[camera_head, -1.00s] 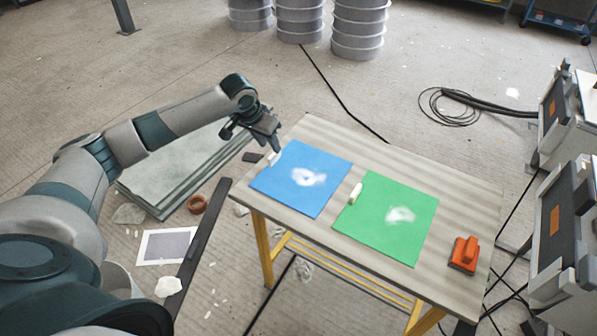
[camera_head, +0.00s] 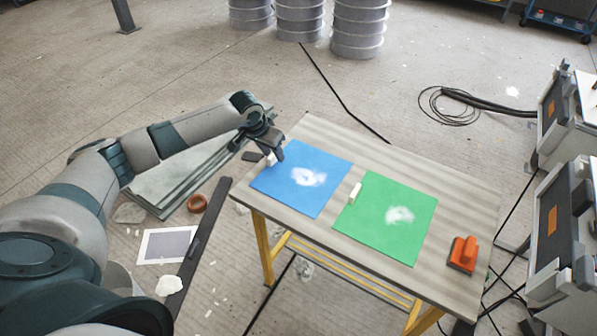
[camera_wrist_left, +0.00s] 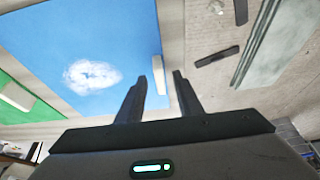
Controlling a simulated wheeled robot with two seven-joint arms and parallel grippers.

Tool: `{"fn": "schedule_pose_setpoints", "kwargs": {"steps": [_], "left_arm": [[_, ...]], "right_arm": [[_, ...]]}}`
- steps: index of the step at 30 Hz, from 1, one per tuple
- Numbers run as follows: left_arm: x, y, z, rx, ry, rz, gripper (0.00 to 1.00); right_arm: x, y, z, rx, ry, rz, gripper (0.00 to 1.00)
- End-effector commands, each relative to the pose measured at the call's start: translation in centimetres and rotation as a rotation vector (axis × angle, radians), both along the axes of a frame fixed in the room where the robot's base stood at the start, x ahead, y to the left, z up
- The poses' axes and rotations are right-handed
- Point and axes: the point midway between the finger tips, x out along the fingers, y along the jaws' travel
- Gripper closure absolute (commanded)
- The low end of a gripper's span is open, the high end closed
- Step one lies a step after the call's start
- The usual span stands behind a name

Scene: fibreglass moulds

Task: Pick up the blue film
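The blue film (camera_head: 318,196) lies flat on the left part of the table, with a white smear on it. It also fills the upper left of the left wrist view (camera_wrist_left: 110,40). A small white tab (camera_wrist_left: 158,50) sits at its edge, and in the head view my gripper is close to this tab. My left gripper (camera_head: 274,156) is at the film's upper left edge. My right gripper is not in view.
A green film (camera_head: 385,240) with its own white tab (camera_head: 355,193) lies right of the blue one. An orange-handled tool (camera_head: 464,253) stands at the table's right end. The wooden table (camera_head: 440,172) has bare room along its back. Grey sheets (camera_head: 165,195) lie on the floor at left.

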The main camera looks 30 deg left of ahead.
Motion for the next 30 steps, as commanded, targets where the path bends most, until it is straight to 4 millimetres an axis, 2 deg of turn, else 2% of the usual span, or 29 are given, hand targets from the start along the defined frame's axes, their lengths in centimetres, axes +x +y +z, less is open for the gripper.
{"fn": "schedule_pose_setpoints", "kwargs": {"steps": [3, 4, 7, 8, 22, 26, 30], "left_arm": [[0.0, 0.0, 0.0, 0.000, 0.000, 0.000, 0.67], [0.0, 0.0, 0.0, 0.000, 0.000, 0.000, 0.72], [0.0, 0.0, 0.0, 0.000, 0.000, 0.000, 0.96], [0.0, 0.0, 0.0, 0.000, 0.000, 0.000, 1.00], [0.1, 0.0, 0.6, 0.000, -0.002, 0.000, 1.00], [0.1, 0.1, 1.7, -0.001, -0.003, 0.001, 1.00], [0.1, 0.0, 3.8, -0.002, -0.004, 0.001, 1.00]], "right_arm": [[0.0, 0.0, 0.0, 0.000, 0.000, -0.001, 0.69], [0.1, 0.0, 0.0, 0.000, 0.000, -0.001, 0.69], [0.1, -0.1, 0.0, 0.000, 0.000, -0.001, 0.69], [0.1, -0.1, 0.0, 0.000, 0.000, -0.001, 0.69], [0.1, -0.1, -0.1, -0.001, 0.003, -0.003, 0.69], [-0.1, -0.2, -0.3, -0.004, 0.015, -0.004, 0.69], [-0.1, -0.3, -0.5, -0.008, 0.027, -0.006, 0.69]]}}
